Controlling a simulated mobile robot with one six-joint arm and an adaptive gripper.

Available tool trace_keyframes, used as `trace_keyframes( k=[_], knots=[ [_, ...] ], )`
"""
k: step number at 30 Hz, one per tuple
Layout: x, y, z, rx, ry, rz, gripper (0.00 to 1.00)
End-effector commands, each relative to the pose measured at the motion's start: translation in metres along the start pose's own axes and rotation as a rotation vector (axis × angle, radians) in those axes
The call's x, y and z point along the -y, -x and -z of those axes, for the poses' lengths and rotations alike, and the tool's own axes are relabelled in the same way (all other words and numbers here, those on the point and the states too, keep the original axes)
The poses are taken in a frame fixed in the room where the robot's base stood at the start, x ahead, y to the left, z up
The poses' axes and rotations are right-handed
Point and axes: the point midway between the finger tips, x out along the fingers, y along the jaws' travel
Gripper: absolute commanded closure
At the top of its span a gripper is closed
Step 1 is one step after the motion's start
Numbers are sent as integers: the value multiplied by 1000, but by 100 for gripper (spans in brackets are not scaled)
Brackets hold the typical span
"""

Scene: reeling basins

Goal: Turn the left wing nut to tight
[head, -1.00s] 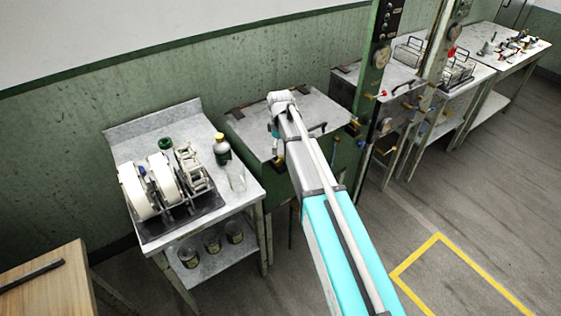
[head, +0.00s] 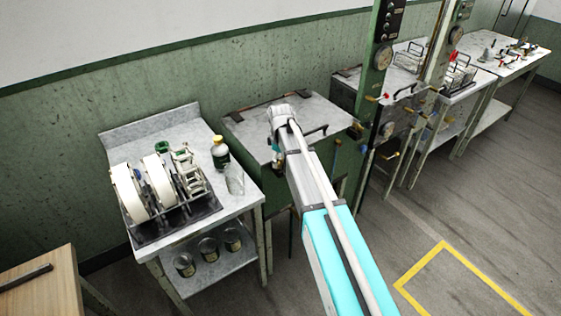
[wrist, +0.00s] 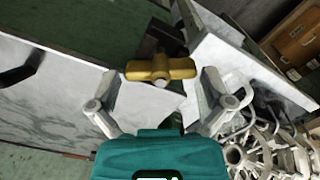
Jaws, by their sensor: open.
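A brass-yellow wing nut (wrist: 160,69) shows in the wrist view at upper centre, its two wings lying roughly level across the picture. My gripper (wrist: 158,98) is open, with one finger to the left and one to the right of the nut. Both fingers look apart from it, and nothing is between them but the nut's line. The wing nut and the fingertips are hidden or too small to tell there.
A metal side table (head: 231,205) with white reels (head: 128,193), a yellow-capped bottle (head: 220,152) and a glass beaker (head: 235,181) stands close left of the basin. A dark lid handle (wrist: 20,74) lies left in the wrist view. A green post (head: 374,95) rises at right.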

Motion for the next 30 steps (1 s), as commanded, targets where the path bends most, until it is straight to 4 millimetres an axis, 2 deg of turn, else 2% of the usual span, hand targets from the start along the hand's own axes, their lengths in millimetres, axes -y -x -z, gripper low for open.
trace_keyframes(
  k=[7,16,30],
  knots=[
    [0,0,0,0,0,0,0],
    [0,0,0,0,0,0,56],
    [0,0,0,0,-95,-2,56]
  ],
)
